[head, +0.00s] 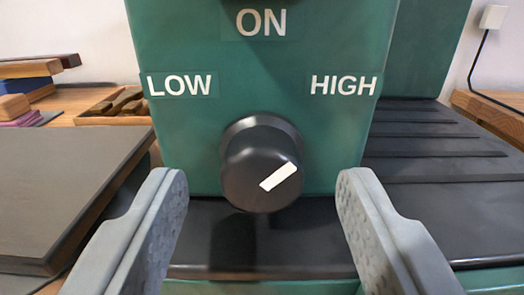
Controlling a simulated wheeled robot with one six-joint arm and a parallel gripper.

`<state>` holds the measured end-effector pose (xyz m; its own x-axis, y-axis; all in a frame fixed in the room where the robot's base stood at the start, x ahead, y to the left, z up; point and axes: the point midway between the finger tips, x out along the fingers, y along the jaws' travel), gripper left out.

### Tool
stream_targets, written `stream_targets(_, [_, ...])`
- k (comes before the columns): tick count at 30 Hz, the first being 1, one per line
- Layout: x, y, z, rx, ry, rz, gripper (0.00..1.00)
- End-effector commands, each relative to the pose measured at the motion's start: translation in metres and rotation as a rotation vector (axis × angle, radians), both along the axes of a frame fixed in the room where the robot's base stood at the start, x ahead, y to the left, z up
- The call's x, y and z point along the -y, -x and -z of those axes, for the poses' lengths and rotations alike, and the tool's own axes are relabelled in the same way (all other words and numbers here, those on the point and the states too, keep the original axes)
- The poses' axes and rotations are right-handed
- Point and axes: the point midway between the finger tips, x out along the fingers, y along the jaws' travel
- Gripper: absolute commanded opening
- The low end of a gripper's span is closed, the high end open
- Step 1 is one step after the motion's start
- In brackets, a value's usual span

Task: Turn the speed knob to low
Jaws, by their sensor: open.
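The speed knob (248,163) is a round black dial with a white mark, on the front of a green machine (300,130). The white mark slants up to the right, its upper end towards the HIGH label (343,85). The LOW label (180,85) is at the upper left of the knob, and the ON label (261,22) is above it. My gripper (262,195) is open, one finger to the left and one to the right of the knob, both apart from it. Nothing is between the fingertips except the knob beyond them.
A dark grey slab (60,190) lies at the left, close to my left finger. A black ribbed surface (430,145) spreads at the right. Wooden pieces and a tray (115,105) are at the back left. A white plug with a black cord (493,16) is on the right wall.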

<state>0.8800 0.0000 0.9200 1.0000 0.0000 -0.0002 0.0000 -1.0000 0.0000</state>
Motion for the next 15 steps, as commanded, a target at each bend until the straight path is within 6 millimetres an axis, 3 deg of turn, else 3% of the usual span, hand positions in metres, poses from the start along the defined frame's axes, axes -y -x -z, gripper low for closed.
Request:
stream_targets(12, [0.0000,-0.0072,0.0005,-0.001,0.000,0.000,0.52])
stream_targets(15, [0.0000,-0.0072,0.0005,0.000,0.000,0.000,0.35])
